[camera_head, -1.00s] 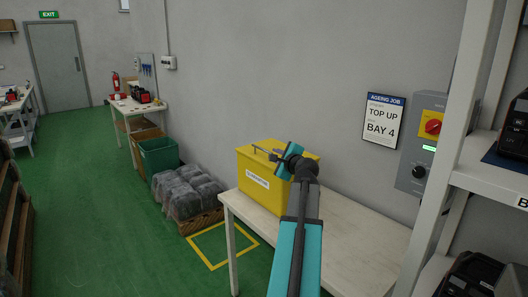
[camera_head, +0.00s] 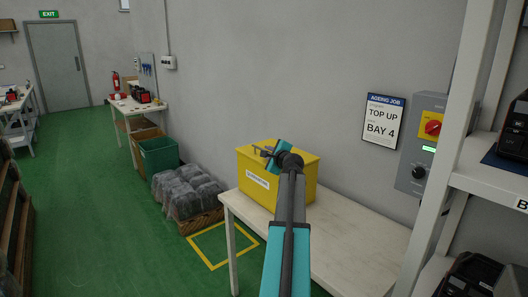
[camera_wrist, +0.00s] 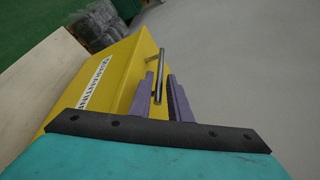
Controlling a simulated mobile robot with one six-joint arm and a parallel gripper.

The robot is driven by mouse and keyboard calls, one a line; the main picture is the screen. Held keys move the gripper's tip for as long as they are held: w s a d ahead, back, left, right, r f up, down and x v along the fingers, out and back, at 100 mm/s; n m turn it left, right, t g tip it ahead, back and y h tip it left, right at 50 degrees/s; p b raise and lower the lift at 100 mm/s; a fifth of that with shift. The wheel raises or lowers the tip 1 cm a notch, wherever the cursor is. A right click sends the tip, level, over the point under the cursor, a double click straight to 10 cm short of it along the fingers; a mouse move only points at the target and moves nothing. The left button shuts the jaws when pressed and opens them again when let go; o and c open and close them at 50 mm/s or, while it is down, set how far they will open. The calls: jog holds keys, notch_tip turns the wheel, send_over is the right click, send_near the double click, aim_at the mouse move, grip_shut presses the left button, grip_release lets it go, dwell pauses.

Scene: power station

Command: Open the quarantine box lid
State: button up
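A metal bar handle (camera_wrist: 160,75) stands out from the lid. My gripper (camera_wrist: 162,88) is at this handle, its two purple fingers apart, one on each side of the bar. A gap shows between the bar and the right finger; contact with the left finger is unclear. In the head view my gripper (camera_head: 264,151) is over the box top, and my wrist hides part of the lid.
The pale table (camera_head: 350,240) has bare room right of the box. A grey wall stands close behind, with a control panel (camera_head: 421,145) at right. A white shelf post (camera_head: 455,150) rises at right. A wrapped pallet (camera_head: 190,195) and green bin (camera_head: 158,158) are left on the floor.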

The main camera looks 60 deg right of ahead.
jog(key=shift+x, duration=2.1)
